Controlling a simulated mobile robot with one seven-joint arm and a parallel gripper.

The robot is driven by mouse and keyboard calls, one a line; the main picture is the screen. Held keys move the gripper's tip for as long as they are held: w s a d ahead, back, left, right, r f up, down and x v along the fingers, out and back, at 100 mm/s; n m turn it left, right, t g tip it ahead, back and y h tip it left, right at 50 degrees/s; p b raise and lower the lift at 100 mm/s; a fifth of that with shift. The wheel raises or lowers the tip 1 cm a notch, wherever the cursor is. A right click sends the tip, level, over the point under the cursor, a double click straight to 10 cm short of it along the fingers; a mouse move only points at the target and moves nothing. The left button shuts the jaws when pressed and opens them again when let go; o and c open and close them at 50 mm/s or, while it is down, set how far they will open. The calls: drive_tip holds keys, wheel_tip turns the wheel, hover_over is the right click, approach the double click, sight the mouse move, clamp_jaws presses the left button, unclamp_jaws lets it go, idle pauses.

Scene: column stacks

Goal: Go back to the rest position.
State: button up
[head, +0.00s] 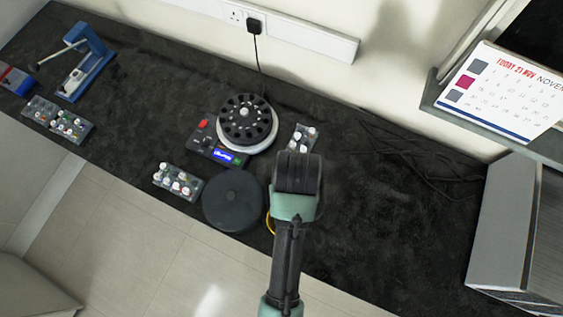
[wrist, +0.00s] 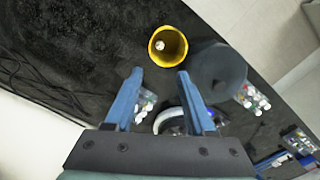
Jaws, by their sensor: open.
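My gripper (wrist: 159,74) shows in the wrist view with its two blue fingers apart and nothing between them. In the head view my arm hides the fingers. A yellow round container (wrist: 155,58) stands just beyond the fingertips, with a small white-topped item (wrist: 160,45) inside. In the head view only a sliver of its yellow rim (head: 269,222) shows beside my arm. A dark round lid (head: 233,202) lies left of my arm; it also shows in the wrist view (wrist: 217,72).
A centrifuge (head: 222,157) with an exposed black rotor stands near the wall. Vial racks stand on both sides of it (head: 177,182) (head: 303,137). More racks (head: 57,118) and a blue device (head: 88,62) are far left. Cables (head: 420,150) and a grey box (head: 508,230) are right.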

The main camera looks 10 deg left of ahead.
drive_tip(key=shift+r, duration=1.1)
drive_tip(key=w+r+t+b, duration=0.2)
drive_tip(key=w+r+t, duration=0.5)
drive_tip(key=w, duration=0.6)
drive_tip(key=w+r+m+t+b, duration=0.1)
drive_tip(key=w+r+t, duration=0.25)
drive_tip(key=r, duration=0.55)
drive_tip(key=w+r+t+b, duration=0.1)
drive_tip(key=w+r+t, duration=0.3)
drive_tip(key=r, duration=0.5)
wheel_tip(320, 180, up, 19)
drive_tip(key=t+b, duration=0.1)
drive_tip(key=t, duration=0.5)
drive_tip(key=s+r+m+t+b, duration=0.1)
drive_tip(key=s+r+t, duration=0.6)
drive_tip(key=s+r, duration=0.4)
wheel_tip(320, 180, up, 4)
drive_tip(key=shift+f, duration=0.1)
drive_tip(key=shift+w+f, duration=0.1)
